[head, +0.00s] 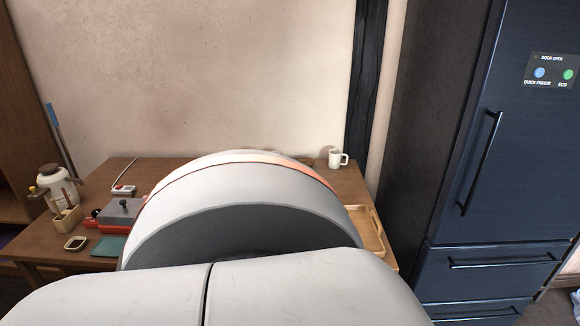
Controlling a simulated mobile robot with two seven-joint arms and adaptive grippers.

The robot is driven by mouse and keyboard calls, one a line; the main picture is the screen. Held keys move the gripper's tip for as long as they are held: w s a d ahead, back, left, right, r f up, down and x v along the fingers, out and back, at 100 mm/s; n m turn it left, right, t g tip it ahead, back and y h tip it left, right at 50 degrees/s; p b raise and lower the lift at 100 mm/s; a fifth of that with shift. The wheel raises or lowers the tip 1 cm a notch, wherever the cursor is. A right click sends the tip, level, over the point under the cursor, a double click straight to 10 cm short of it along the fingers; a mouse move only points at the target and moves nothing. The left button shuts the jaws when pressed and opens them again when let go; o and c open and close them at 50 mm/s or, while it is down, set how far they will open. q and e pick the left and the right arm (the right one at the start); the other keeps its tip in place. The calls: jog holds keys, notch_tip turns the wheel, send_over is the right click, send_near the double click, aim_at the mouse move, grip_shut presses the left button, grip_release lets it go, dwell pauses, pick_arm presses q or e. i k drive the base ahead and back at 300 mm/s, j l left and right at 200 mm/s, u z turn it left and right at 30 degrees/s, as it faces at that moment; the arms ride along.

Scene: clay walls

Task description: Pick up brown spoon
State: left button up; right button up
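I cannot make out a brown spoon for certain. A tan holder (67,220) at the left end of the wooden table has thin dark and brown handles sticking up from it, too small to identify. A large white and grey part of my own arm fills the lower middle of the head view and hides much of the table. Neither of my grippers shows in the head view, so what they hold cannot be seen.
The wooden table (42,243) stands against the clay wall. On it are a white pot (57,188), small dark dish (76,243), teal cloth (108,247), red appliance (92,220), white mug (336,158) and wooden tray (378,238). A dark fridge (510,180) stands right.

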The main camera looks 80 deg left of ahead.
aim_at(64, 193)
jog(key=u, duration=3.05)
jog(key=i+j+u, duration=0.1)
jog(key=i+u, duration=0.25)
jog(key=i+j+u, duration=0.1)
jog(key=u, duration=0.25)
jog(key=i+u, duration=0.25)
jog(key=u, duration=0.15)
jog(key=z, duration=0.45)
jog(key=j+z, duration=0.15)
jog(key=z, duration=0.35)
jog(key=i+j+z, duration=0.1)
jog(key=z, duration=0.35)
jog(key=j+z, duration=0.35)
jog(key=k+j+z, duration=0.15)
jog(key=j+z, duration=0.25)
jog(key=j, duration=0.15)
